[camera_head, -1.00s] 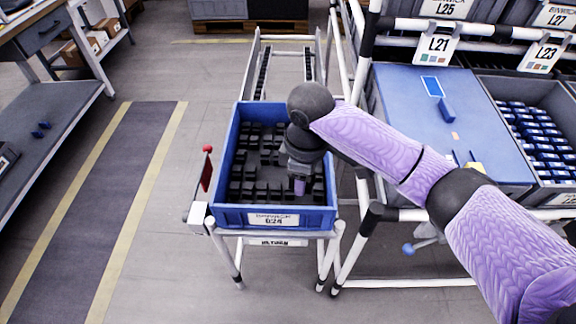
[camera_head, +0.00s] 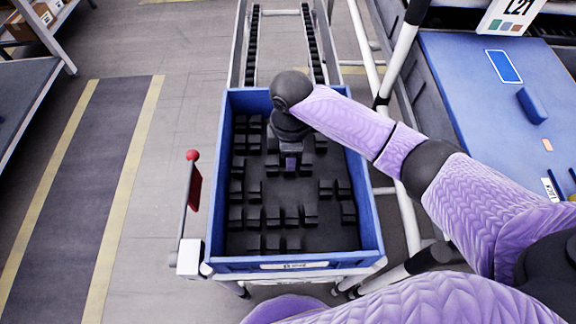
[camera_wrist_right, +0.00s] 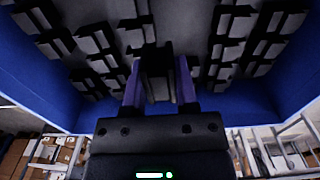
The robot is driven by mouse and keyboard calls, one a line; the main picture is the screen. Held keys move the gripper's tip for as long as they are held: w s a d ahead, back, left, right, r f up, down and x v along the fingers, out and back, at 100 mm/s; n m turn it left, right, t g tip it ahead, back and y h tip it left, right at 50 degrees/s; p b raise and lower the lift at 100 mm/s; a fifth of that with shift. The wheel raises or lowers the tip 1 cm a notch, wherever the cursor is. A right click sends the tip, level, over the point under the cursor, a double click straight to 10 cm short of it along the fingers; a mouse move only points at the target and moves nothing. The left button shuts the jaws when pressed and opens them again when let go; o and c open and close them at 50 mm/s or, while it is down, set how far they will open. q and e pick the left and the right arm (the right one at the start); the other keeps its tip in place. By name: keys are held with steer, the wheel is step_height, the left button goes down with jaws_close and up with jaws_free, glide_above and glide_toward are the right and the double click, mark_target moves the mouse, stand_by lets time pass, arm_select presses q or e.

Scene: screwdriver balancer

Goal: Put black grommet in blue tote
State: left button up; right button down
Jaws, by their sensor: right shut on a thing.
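The blue tote (camera_head: 372,222) stands upright on a stand in the middle of the head view, with several black grommets (camera_head: 292,216) in rows on its dark floor. My right gripper (camera_head: 290,163) points down inside the tote's outline, toward its far half. In the right wrist view, my right gripper (camera_wrist_right: 159,88) has its two purple fingers shut on a black grommet (camera_wrist_right: 156,68). Other black grommets (camera_wrist_right: 232,25) and the blue tote wall (camera_wrist_right: 232,104) show beyond it. Whether the held grommet touches the tote floor cannot be told. My left gripper is not in view.
A red-knobbed lever (camera_head: 192,180) stands just left of the tote. A roller track (camera_head: 252,45) lies behind the tote. The floor aisle (camera_head: 75,190) at left is clear.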

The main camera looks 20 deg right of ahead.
mark_target(290, 172)
step_height(290, 172, down, 4)
steer(key=shift+f+b, duration=0.2)
steer(key=shift+b, duration=0.8)
steer(key=shift+r, duration=0.2)
steer(key=shift+f, duration=0.25)
steer(key=shift+c, duration=1.9)
jaws_free()
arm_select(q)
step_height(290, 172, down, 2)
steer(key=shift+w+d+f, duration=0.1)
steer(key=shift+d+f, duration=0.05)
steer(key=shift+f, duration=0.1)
arm_select(e)
step_height(290, 172, up, 12)
steer(key=p, duration=0.7)
steer(key=shift+r, duration=0.35)
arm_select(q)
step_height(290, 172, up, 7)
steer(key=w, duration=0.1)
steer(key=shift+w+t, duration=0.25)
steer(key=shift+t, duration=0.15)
